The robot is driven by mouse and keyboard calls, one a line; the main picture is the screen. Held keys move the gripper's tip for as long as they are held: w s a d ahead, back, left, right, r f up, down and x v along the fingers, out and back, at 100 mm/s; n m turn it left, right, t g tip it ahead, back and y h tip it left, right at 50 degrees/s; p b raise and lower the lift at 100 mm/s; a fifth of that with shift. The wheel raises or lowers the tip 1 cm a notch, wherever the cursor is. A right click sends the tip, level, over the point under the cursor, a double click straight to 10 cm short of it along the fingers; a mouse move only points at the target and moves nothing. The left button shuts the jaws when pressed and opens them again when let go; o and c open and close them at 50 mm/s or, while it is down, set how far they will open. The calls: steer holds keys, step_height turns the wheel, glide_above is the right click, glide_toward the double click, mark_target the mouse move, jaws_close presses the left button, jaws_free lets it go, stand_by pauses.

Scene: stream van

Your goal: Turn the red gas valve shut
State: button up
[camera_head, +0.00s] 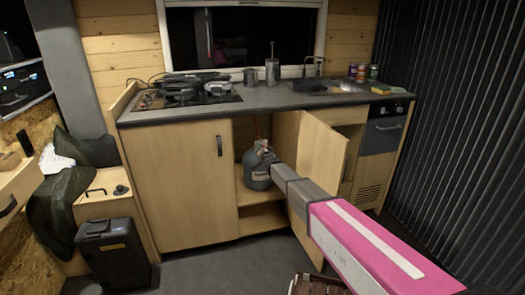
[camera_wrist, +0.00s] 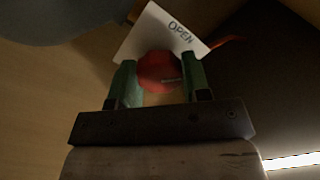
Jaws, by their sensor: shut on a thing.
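The red gas valve (camera_wrist: 157,72) shows in the wrist view as a round red knob. My gripper (camera_wrist: 160,82) has its two green fingers on either side of the knob and is shut on it. A white label reading OPEN (camera_wrist: 176,33) sits just behind the knob. In the head view, a grey gas bottle (camera_head: 258,168) stands inside the open cabinet, and my arm reaches in to it. The knob and my gripper's fingers are hidden in the head view.
A cabinet door (camera_head: 322,150) stands open, right beside my arm. The shut cabinet door (camera_head: 185,185) is left of the opening. The counter (camera_head: 262,97) runs above the bottle, and a shelf (camera_head: 262,218) lies below it. A black case (camera_head: 112,252) stands on the floor at the left.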

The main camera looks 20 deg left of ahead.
steer(key=m, duration=0.4)
steer(key=shift+m, duration=2.8)
steer(key=o, duration=0.9)
steer(key=v, duration=1)
steer(key=shift+s+d+f, duration=0.1)
steer(key=shift+s+d, duration=0.1)
steer(key=shift+s, duration=0.1)
